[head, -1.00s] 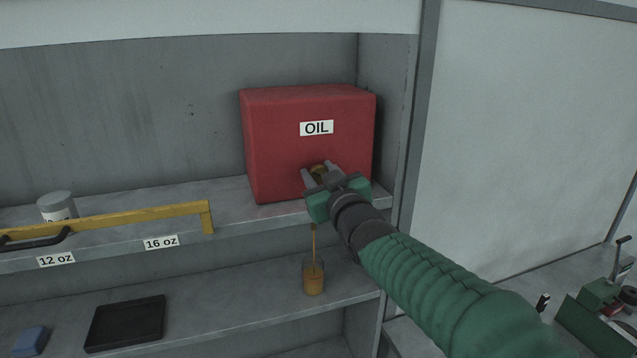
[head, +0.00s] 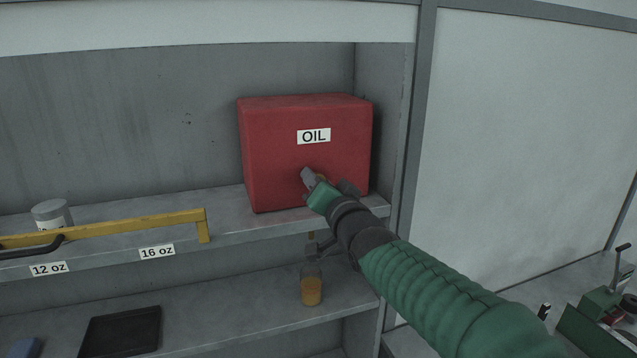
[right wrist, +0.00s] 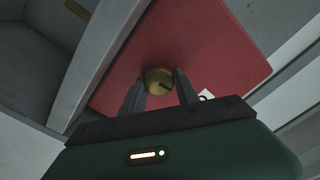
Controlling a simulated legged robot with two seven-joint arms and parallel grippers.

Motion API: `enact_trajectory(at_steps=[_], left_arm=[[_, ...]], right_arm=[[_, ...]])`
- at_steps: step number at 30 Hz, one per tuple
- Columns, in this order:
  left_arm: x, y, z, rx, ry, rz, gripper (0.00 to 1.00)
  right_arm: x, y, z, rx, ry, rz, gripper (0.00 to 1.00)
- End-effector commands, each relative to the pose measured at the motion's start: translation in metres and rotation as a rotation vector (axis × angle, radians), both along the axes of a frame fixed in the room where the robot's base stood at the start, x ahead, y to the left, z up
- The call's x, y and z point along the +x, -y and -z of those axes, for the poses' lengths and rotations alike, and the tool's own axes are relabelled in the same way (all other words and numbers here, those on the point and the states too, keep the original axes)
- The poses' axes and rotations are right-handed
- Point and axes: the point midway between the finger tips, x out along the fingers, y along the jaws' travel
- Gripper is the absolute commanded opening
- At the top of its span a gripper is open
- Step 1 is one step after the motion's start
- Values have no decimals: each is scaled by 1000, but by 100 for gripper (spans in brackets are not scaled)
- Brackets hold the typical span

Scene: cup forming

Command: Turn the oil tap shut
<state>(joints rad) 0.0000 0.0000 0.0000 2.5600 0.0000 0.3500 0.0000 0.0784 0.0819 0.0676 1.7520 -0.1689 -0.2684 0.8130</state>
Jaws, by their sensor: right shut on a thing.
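The red oil container (head: 270,150) with an OIL label stands on the upper shelf. Its brass tap knob (right wrist: 158,81) sits between the two fingers of my right gripper (right wrist: 159,92) in the right wrist view, with a dark slot across its face. In the head view my right gripper (head: 314,177) is at the container's front and mostly hides the knob. The gripper is shut on the knob. A clear cup (head: 311,291) with amber oil stands on the lower shelf below. A short brownish bit shows above the cup; the wrist partly hides that area. My left gripper is out of view.
A yellow rail (head: 120,226) with a black handle runs along the upper shelf at left, before a grey can (head: 50,213). A black tray (head: 120,331) and a blue block (head: 22,348) lie on the lower shelf. A wall panel stands at right.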

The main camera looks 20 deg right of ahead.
Motion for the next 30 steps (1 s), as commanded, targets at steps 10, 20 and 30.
enact_trajectory(at_steps=[10,20,30], left_arm=[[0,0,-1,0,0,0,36],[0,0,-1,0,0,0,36],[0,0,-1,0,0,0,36]], right_arm=[[1,-1,9,127,-23,-1,0],[1,-1,9,146,-24,-1,0],[1,-1,7,145,-18,-1,58]])
